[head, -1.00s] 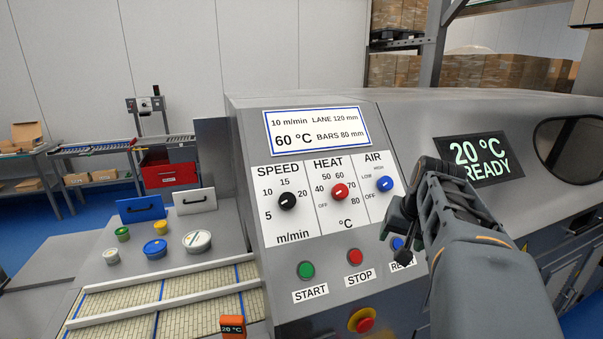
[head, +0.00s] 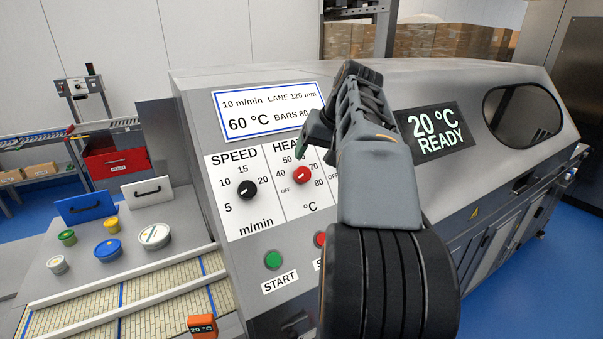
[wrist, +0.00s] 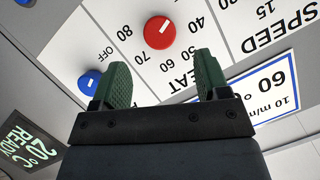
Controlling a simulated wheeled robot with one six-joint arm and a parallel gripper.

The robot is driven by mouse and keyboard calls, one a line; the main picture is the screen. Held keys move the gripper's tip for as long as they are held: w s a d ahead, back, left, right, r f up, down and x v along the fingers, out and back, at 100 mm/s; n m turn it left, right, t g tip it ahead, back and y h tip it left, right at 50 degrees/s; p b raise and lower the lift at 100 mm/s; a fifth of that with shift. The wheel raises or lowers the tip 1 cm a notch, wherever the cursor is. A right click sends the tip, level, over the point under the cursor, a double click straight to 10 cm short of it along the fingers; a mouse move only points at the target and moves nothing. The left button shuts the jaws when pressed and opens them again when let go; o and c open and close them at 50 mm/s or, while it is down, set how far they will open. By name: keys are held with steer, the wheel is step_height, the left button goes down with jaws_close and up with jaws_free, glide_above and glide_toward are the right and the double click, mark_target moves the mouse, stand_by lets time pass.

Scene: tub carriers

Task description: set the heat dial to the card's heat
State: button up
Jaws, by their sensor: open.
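The heat dial (head: 302,175) is a red knob on the white HEAT panel; its white mark seems to point toward OFF. In the wrist view the red dial (wrist: 160,32) lies beyond the fingertips, in line with the gap between them. The card (head: 268,108) reads 60 °C, 10 m/min, and is partly hidden by my arm. It also shows in the wrist view (wrist: 250,88). My gripper (wrist: 159,75) has two green fingers, spread and empty, apart from the dial. In the head view my gripper (head: 314,146) is just above the dial, mostly hidden by my wrist.
The black speed dial (head: 246,189) is left of the heat dial. The blue air dial (wrist: 89,83) shows near one finger. A screen (head: 438,134) reads 20 °C READY. A green START button (head: 273,260) is below. Several tubs stand left by the conveyor (head: 130,295).

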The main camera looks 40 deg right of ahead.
mark_target(304, 173)
steer(key=shift+p+x, duration=0.3)
steer(key=shift+x, duration=3.25)
steer(key=c, duration=0.9)
